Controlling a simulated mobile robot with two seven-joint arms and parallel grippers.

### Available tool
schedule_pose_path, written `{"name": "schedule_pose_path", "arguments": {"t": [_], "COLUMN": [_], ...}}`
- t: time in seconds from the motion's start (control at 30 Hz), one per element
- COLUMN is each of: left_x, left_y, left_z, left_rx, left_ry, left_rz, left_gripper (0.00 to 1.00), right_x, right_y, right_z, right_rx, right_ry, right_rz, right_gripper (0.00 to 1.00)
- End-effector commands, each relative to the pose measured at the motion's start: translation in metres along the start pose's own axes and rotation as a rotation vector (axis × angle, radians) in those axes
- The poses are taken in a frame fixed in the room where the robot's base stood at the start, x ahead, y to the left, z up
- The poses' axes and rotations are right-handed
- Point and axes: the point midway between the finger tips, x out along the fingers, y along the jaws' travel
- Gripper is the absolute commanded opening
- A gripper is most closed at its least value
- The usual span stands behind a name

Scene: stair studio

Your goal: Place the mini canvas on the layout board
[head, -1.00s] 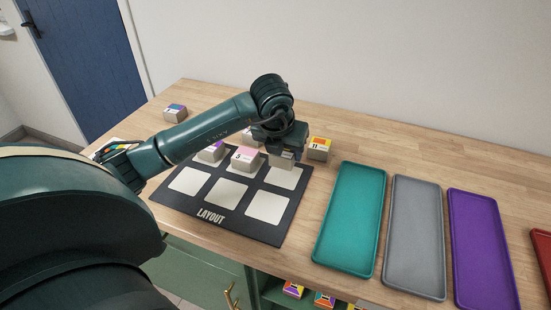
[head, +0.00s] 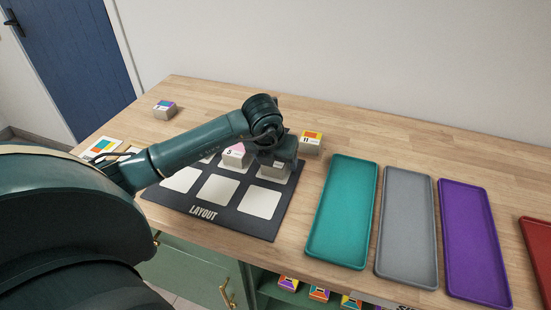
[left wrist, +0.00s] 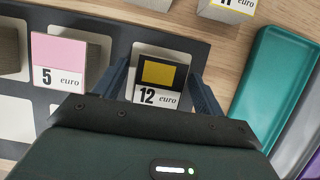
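The mini canvas (left wrist: 161,75) is a small pale block with a yellow-and-black picture and "12 euro" on its label. My left gripper (head: 276,160) has its fingers along both sides of it; they look closed on it. The left wrist view shows both fingers (left wrist: 163,85) flanking the block. The canvas also shows in the head view (head: 274,174), over the back right cell of the black layout board (head: 236,217); I cannot tell if it touches the board. A pink "5 euro" canvas (left wrist: 62,60) sits in the cell beside it. My right gripper is not in view.
A yellow "11" canvas (head: 311,142) stands just behind the board. Another canvas (head: 165,109) stands at the back left. Teal (head: 343,212), grey (head: 407,227) and purple (head: 474,243) trays lie to the right. The front cells in view are empty.

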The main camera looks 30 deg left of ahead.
Motion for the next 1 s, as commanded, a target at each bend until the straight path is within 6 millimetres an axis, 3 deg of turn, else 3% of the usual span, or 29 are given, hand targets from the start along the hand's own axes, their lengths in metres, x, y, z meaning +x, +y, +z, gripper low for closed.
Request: {"name": "schedule_pose_path", "arguments": {"t": [0.37,0.8,1.0], "left_x": [-0.009,-0.096,-0.118], "left_y": [0.0,0.0,0.0], "left_z": [0.002,0.002,0.001], "left_rx": [-0.001,0.001,0.0], "left_ry": [-0.003,-0.006,-0.002], "left_rz": [-0.001,0.001,0.0], "left_gripper": [0.72,0.72,0.72], "right_x": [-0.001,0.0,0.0], "right_y": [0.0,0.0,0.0], "right_z": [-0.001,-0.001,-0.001], "right_rx": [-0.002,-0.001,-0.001], "right_ry": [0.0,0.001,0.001], "right_rz": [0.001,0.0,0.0], "right_gripper": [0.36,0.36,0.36]}}
